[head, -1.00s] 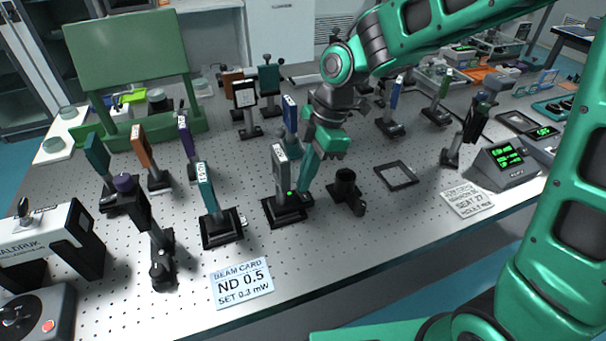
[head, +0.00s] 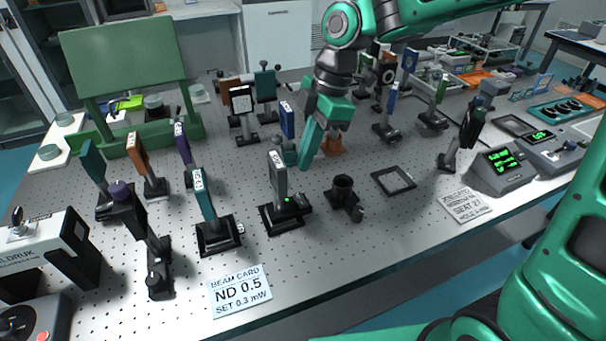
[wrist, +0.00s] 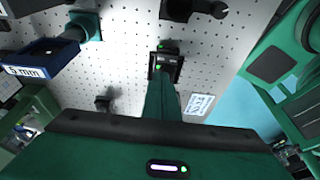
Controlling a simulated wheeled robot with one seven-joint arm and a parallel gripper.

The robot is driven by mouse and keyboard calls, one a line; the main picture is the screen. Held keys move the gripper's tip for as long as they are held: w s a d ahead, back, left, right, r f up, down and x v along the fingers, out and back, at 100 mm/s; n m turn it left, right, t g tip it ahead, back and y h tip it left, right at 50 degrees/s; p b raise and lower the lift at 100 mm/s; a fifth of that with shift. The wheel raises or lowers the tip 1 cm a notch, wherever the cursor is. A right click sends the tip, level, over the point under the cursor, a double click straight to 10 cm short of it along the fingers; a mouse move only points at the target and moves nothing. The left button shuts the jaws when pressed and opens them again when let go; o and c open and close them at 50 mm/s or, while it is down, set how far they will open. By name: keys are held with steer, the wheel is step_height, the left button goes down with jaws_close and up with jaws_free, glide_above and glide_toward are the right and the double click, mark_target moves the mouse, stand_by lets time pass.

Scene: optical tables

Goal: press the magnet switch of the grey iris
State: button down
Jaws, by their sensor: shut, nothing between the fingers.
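The grey iris (head: 278,173) is a narrow upright grey plate with a white label on top, standing on a black square base (head: 283,218) near the middle of the table. A small green light (head: 287,199) glows on this base, and the switch (head: 300,201) is at its right side. My gripper (head: 305,165) is shut and empty, pointing down behind and above the base, apart from it in the head view. In the wrist view my gripper (wrist: 161,82) reaches toward a black base (wrist: 172,66) with green lights and partly covers it.
A teal plate (head: 203,193) on a similar base stands left of the iris. A black round mount (head: 343,188) is close on its right, and a blue plate (head: 287,120) stands behind. The beam card (head: 240,290) lies in front.

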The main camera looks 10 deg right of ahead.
steer(key=w+v, duration=0.1)
steer(key=v, duration=0.5)
steer(key=shift+w+r, duration=0.2)
steer(key=shift+r, duration=0.1)
steer(key=shift+a, duration=0.15)
steer(key=s+d+f+m+t+h, duration=0.15)
steer(key=s+d+m, duration=0.25)
steer(key=d+m, duration=0.5)
steer(key=s+d+f+m, duration=0.25)
steer(key=d+m, duration=0.25)
steer(key=d, duration=0.7)
steer(key=s+d+f+m, duration=0.2)
steer(key=s+d+m, duration=0.4)
steer(key=s, duration=0.2)
steer(key=s+d+f+m+h, duration=0.1)
steer(key=s+d+f+m, duration=0.2)
steer(key=s+d+m, duration=0.3)
steer(key=s+m, duration=0.1)
steer(key=s, duration=0.1)
steer(key=shift+s+d+g, duration=0.25)
steer(key=shift+s+g, duration=0.1)
